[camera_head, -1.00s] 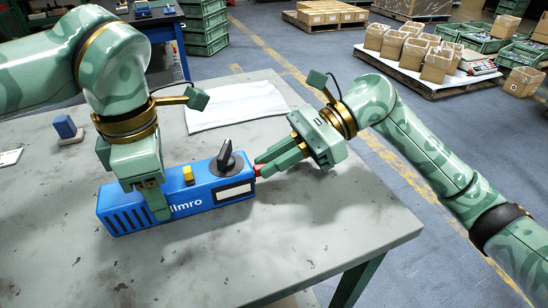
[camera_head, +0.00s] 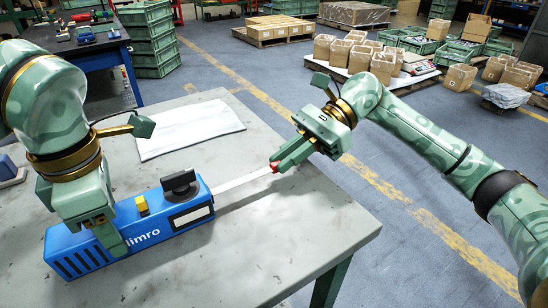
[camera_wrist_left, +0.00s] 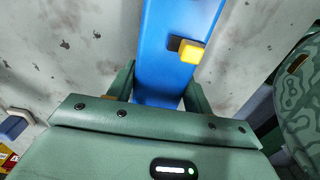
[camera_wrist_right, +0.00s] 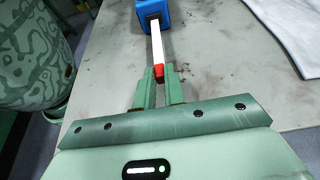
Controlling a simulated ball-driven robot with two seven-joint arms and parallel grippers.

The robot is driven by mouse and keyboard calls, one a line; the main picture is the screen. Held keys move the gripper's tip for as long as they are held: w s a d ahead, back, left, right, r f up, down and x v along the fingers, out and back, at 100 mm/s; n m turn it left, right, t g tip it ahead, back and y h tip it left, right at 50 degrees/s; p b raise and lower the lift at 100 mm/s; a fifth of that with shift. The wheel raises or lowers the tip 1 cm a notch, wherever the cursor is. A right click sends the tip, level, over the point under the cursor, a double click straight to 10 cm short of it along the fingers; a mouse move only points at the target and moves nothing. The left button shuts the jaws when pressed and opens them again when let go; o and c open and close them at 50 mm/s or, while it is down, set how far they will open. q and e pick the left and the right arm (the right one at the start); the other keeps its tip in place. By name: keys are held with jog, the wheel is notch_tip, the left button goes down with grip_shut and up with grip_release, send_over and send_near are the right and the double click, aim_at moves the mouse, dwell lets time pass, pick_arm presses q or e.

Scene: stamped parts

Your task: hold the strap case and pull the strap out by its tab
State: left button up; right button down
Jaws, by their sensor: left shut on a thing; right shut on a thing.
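The blue strap case (camera_head: 150,236) lies on the table with a yellow button (camera_head: 142,204) and a black knob (camera_head: 180,183) on top. It also shows in the left wrist view (camera_wrist_left: 165,60). My left gripper (camera_head: 108,238) is shut on the case near its vented left end. A white strap (camera_head: 243,181) stretches out of the case's right end. Its red tab (camera_head: 274,167) is between the fingers of my right gripper (camera_head: 283,163), which is shut on it above the table. The right wrist view shows the strap (camera_wrist_right: 156,46) running straight from the case to the tab (camera_wrist_right: 159,71).
A white sheet (camera_head: 190,130) lies flat on the grey table (camera_head: 300,240) behind the case. A small blue-and-white item (camera_head: 8,170) is at the left edge. The table's right edge lies just beyond my right gripper. The table front is clear.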

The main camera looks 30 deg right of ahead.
jog(key=c, duration=1.4)
grip_release()
jog(key=shift+c, duration=0.2)
jog(key=v, duration=1.2)
pick_arm(q)
jog(key=o, duration=1.3)
notch_tip(320, 180, up, 12)
